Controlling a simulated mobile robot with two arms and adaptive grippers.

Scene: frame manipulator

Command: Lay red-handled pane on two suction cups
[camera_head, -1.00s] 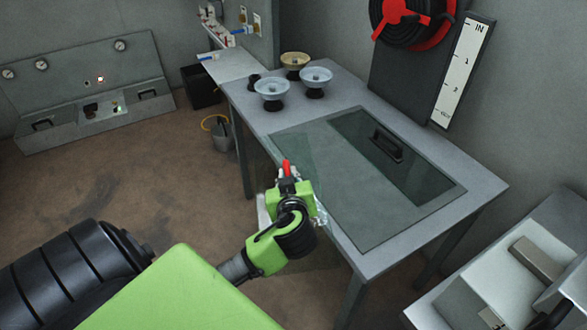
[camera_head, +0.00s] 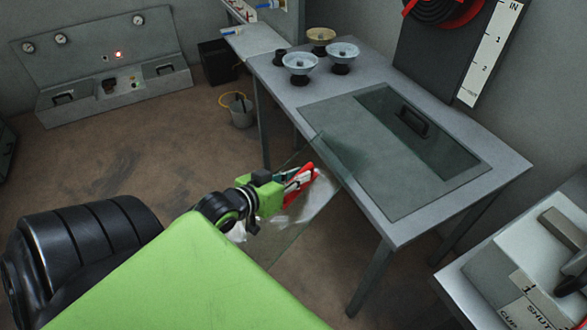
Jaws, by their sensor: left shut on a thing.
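My left gripper (camera_head: 290,182) is shut on the red handle (camera_head: 303,179) of a clear glass pane (camera_head: 308,208). The pane is tilted in the air in front of the table's near left edge; its far corner overlaps the table in the picture. Its transparent outline is hard to follow. Two pale suction cups, one on the left (camera_head: 300,61) and one on the right (camera_head: 342,51), stand on black bases on the table's far left part, with a tan cup (camera_head: 321,36) behind them. All three are apart from the pane. My right gripper is out of view.
A glass pane with a black handle (camera_head: 413,122) lies on the grey table (camera_head: 511,170), right of the cups. A gauge board (camera_head: 488,60) stands behind. A bucket (camera_head: 241,112) is on the floor left of the table. A white bench (camera_head: 470,295) is at lower right.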

